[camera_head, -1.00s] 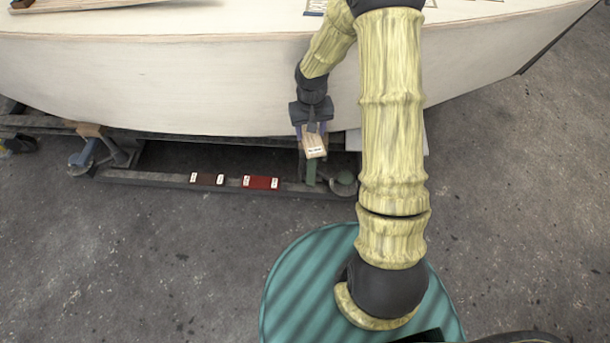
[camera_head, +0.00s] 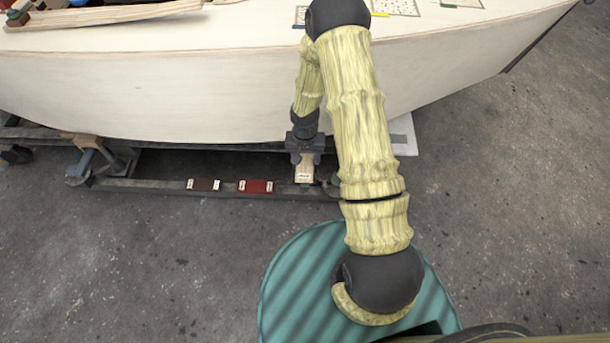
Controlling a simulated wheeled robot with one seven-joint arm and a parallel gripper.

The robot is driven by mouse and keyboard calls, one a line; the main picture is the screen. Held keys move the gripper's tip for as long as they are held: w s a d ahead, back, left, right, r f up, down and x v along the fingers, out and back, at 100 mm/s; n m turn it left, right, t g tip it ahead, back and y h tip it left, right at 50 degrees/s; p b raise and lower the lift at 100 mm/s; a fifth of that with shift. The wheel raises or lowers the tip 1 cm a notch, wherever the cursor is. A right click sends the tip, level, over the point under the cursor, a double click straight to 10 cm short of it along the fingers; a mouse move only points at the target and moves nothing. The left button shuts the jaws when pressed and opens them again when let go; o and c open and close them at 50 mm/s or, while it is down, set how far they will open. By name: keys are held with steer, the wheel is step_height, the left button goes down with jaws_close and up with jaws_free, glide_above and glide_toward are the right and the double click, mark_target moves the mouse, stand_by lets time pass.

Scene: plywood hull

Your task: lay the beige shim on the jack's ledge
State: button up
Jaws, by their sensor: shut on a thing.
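The beige shim (camera_head: 304,172) is a small pale wooden piece with a white label near its front end. My gripper (camera_head: 305,158) is shut on its rear end and points down, close under the curve of the hull. The jack with its ledge is mostly hidden behind the shim, my gripper and my arm; only a bit of its round part (camera_head: 333,184) shows beside my arm. I cannot tell whether the shim touches the ledge.
A dark brown shim (camera_head: 204,185) and a red shim (camera_head: 256,186) lie on the grey beam (camera_head: 150,187) to the left. The white plywood hull (camera_head: 150,95) overhangs behind. Another jack (camera_head: 88,160) stands at the left.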

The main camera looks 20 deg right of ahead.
mark_target(305, 163)
steer(key=shift+f+b, duration=1.25)
steer(key=shift+f, duration=1.85)
steer(key=shift+f+b, duration=0.75)
steer(key=shift+f, duration=1.15)
steer(key=shift+f, duration=0.15)
steer(key=o, duration=1)
steer(key=shift+c, duration=0.2)
